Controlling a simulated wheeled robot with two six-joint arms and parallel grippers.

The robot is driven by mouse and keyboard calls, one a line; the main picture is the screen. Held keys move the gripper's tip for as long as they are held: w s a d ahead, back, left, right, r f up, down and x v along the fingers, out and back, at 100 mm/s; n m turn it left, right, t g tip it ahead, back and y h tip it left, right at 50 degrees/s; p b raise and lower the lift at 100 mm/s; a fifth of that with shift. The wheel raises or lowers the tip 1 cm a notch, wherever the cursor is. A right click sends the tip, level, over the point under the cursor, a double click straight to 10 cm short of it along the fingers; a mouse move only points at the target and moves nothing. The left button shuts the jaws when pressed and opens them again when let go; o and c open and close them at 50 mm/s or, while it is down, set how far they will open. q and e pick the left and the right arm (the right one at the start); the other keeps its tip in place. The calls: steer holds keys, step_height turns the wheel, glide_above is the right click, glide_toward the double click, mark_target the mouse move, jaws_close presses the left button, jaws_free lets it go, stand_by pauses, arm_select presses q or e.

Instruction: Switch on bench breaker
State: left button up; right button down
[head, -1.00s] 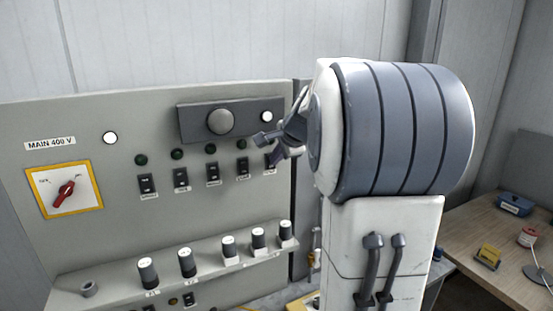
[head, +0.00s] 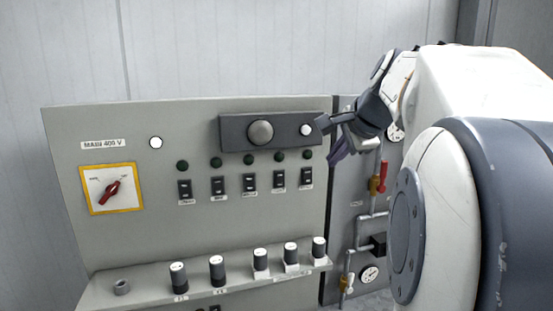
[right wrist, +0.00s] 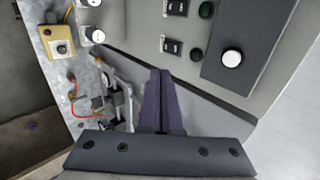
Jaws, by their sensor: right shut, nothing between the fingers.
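A row of several black breaker switches (head: 249,182) sits on the grey panel, with a dark round lamp above each. Their labels are too small to read. The rightmost switch (head: 306,176) is closest to my right gripper (head: 334,159); two switches show in the right wrist view, the nearer one (right wrist: 171,46) just beyond the fingertips (right wrist: 160,73). My right gripper is shut and empty, by the panel's right edge, with no clear contact with any switch. My left gripper is out of view.
A red rotary main switch (head: 113,189) is at the left. A dark box with a round knob (head: 260,132) and white button (head: 306,130) sits above the switches. A ledge with black-and-white knobs (head: 217,268) juts out below. Pipes and gauges (head: 370,273) stand at right.

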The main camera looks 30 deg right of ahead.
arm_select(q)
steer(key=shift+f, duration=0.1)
arm_select(e)
steer(key=shift+s+a+r, duration=0.15)
steer(key=shift+s+r, duration=0.15)
steer(key=shift+r, duration=0.1)
